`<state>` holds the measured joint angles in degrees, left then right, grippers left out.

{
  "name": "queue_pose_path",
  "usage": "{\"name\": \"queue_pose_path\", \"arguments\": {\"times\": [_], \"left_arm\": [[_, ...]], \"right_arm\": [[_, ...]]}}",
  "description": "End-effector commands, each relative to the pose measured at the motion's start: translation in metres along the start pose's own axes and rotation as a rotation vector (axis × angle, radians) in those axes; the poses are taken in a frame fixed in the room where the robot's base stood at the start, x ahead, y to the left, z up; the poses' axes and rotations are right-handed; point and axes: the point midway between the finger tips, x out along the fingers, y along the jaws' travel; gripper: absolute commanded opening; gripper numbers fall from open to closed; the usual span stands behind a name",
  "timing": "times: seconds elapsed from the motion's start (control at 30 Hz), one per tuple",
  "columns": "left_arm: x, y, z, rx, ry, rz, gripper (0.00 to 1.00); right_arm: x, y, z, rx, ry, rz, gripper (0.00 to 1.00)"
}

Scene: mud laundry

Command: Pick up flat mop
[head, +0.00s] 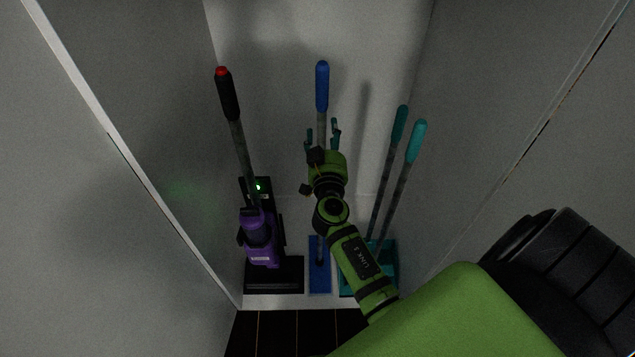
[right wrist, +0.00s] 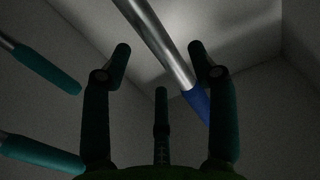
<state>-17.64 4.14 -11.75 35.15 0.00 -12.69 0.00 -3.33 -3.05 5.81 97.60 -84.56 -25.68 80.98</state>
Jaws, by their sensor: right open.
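The flat mop stands upright in the closet, with a blue grip (head: 322,88) at the top, a grey pole and a flat blue head (head: 319,284) on the closet floor. My right gripper (head: 322,132) is open just below the blue grip, with fingers to either side of the pole in the picture. In the right wrist view the silver pole (right wrist: 160,38) crosses between the open fingers (right wrist: 159,52), and part of the blue grip (right wrist: 197,103) shows behind one finger. I cannot tell whether they touch. My right arm hides part of the pole. My left gripper is out of view.
A purple upright vacuum (head: 260,240) with a black handle stands to the left of the mop. Two teal-handled tools (head: 399,125) (head: 416,140) stand close on the right, by a teal dustpan-like base (head: 388,262). Closet walls (head: 130,210) enclose both sides.

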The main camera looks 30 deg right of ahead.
Motion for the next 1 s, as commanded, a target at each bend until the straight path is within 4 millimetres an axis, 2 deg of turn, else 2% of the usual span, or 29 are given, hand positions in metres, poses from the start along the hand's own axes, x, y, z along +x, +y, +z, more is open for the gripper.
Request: {"name": "queue_pose_path", "arguments": {"times": [0.1,0.23,0.53,0.57,0.6,0.67,0.7,1.0], "left_arm": [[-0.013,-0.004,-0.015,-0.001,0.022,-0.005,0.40],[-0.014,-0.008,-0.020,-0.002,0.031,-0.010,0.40],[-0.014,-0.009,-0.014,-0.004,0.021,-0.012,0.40],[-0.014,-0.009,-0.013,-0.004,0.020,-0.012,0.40],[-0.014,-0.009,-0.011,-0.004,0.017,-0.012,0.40],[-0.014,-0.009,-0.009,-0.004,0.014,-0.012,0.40],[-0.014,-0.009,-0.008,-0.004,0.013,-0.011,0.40],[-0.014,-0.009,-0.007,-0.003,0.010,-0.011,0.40]], "right_arm": [[0.018,-0.002,-0.006,-0.004,0.001,0.000,0.59],[0.033,-0.002,-0.003,-0.001,0.001,-0.001,0.59],[0.038,-0.002,-0.001,0.000,-0.001,-0.001,0.59],[0.038,-0.002,-0.001,0.000,-0.001,-0.001,0.55],[0.038,-0.002,-0.001,0.000,-0.001,-0.001,0.39],[0.038,-0.002,-0.001,0.000,-0.001,-0.001,0.15],[0.038,-0.002,-0.001,0.000,-0.001,-0.001,0.00],[0.039,-0.002,-0.003,0.000,0.002,-0.001,0.00]]}}
